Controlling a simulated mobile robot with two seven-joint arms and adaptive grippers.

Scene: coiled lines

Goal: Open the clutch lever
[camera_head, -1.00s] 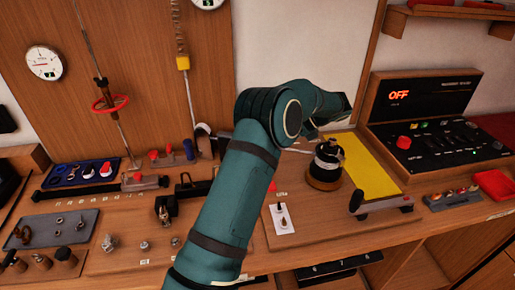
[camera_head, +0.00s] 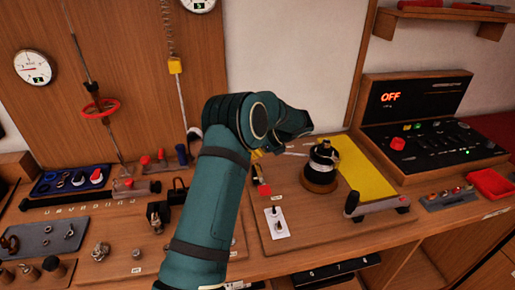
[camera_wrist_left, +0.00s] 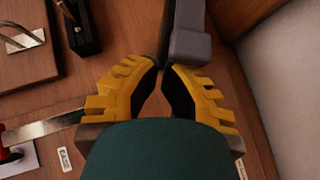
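In the head view my left arm rises from the bottom centre and bends right. It hides most of my left gripper; a small yellow part shows beside the arm. In the left wrist view the yellow fingers of my left gripper (camera_wrist_left: 161,72) converge, their tips almost together with nothing visible gripped between them. A metal lever (camera_wrist_left: 45,124) with a red handle (camera_wrist_left: 6,154) runs up to the left finger; contact is unclear. The red handle shows beside my forearm in the head view (camera_head: 263,189). I cannot confirm this is the clutch lever. My right gripper is out of view.
A grey block (camera_wrist_left: 190,42) lies just beyond the fingertips. A black spool (camera_head: 322,160) and yellow plate (camera_head: 362,172) stand right of my arm. A control panel (camera_head: 425,140) reads OFF. A white switch plate (camera_head: 277,222) lies near the front.

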